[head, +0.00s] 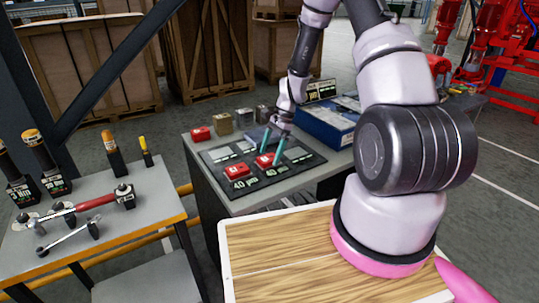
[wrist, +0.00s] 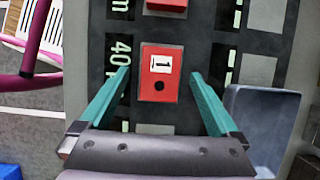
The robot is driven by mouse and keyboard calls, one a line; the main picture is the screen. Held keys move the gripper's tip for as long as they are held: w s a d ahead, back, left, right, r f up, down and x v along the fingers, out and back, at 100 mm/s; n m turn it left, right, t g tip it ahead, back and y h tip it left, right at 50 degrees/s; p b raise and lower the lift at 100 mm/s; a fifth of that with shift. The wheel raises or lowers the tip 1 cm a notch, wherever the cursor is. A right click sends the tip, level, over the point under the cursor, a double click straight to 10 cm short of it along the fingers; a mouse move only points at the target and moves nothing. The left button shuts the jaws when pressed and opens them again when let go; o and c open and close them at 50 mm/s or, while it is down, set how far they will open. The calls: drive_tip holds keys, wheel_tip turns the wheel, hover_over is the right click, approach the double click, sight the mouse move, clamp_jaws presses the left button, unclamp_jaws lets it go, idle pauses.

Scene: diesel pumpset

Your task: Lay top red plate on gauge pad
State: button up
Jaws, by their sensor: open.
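A red plate (wrist: 160,75) with a white label marked 1 and a dark hole lies on a dark board (head: 222,155). In the head view this red plate (head: 264,160) is partly covered by my fingers. My gripper (wrist: 160,80) is open, one teal finger on each side of the plate, with a visible gap on both sides. Another red plate (head: 237,170) sits to its left on the board, by a 40 µm marking; its edge shows at the top of the wrist view (wrist: 166,4). Whether the plates are stacked is unclear. I cannot identify the gauge pad with certainty.
A blue-grey block (wrist: 262,125) stands close by the right finger in the wrist view. Small blocks, one red (head: 200,133), line the table's back edge. A blue case (head: 325,122) is at the right. A tool bench (head: 100,225) stands at the left.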

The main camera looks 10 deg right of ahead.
drive_tip(key=v, duration=0.9)
drive_tip(key=shift+r, duration=0.4)
drive_tip(key=shift+d, duration=0.1)
wheel_tip(320, 180, up, 6)
